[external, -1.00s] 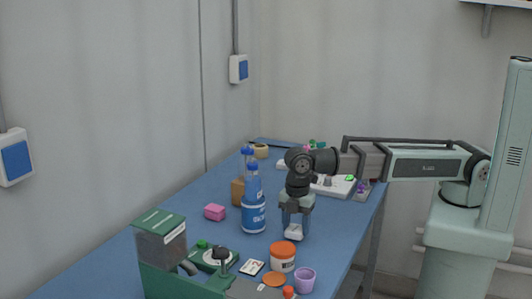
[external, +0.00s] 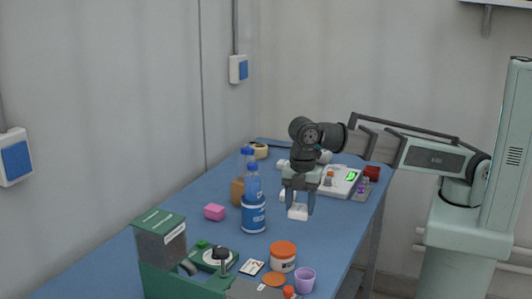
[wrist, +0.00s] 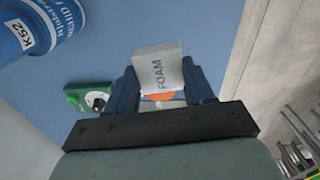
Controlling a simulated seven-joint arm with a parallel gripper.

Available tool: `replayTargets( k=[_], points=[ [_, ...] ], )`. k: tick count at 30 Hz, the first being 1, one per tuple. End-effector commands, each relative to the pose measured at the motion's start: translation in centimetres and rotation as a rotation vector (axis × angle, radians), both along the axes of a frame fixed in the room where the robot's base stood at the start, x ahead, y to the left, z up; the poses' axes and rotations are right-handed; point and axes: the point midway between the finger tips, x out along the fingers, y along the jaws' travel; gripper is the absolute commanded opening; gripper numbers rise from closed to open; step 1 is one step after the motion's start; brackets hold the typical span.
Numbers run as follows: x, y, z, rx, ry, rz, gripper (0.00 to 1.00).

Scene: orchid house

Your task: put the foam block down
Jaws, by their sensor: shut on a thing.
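The foam block (wrist: 160,68) is white, with the word FOAM on its face in the wrist view. My gripper (external: 299,208) is shut on it, with a dark finger on each side. In the external view the white foam block (external: 298,212) hangs at the fingertips over the blue table (external: 200,262), right of the blue bottles. I cannot tell whether its underside touches the table.
Blue-labelled bottles (external: 253,212) stand close left of my gripper. A pink block (external: 215,212) lies farther left. An orange-lidded tub (external: 283,257) and a purple cup (external: 305,280) stand in front. Bare table lies between the gripper and tub.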

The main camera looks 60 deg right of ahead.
Motion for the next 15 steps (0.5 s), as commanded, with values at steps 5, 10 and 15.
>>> replayTargets(
  k=[5, 10, 15],
  points=[
    [-0.1, 6.4, 3.1, 0.013, -0.012, 0.060, 0.25],
    [1.3, 9.2, 5.0, 0.002, 0.000, -0.005, 0.25],
    [1.0, 8.8, 4.9, -0.014, 0.015, -0.093, 0.25]
  ],
)
